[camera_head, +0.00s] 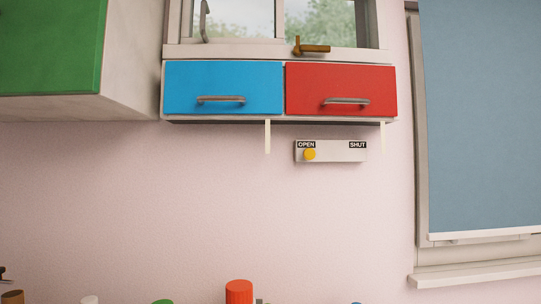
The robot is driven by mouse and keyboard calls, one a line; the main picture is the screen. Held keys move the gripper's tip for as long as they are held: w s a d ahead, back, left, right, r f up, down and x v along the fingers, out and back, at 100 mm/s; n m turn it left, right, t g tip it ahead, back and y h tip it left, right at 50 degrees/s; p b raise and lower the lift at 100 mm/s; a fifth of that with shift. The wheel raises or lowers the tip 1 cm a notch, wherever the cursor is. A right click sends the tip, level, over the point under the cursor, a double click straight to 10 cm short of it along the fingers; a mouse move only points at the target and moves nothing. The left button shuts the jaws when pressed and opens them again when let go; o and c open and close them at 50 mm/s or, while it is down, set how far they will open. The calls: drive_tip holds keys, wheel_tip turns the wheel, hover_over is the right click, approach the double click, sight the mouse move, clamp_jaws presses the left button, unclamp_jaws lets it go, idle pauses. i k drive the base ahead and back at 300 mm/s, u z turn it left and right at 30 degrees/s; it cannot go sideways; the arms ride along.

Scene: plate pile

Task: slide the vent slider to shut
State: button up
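The vent slider is a small pale panel (338,152) on the pink wall, below the red drawer. Its round yellow knob (310,155) sits at the left end, just under the black OPEN label (306,145). The black SHUT label (357,145) is at the right end of the panel. No gripper shows in the head view.
A blue drawer (222,88) and a red drawer (341,90) with metal handles hang above the panel. A green cabinet (50,45) is at upper left, a blue blind (480,120) at right. Several object tops, including a red one (239,291), line the bottom edge.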

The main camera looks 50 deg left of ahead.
sight(309, 154)
drive_tip(key=u, duration=1.7)
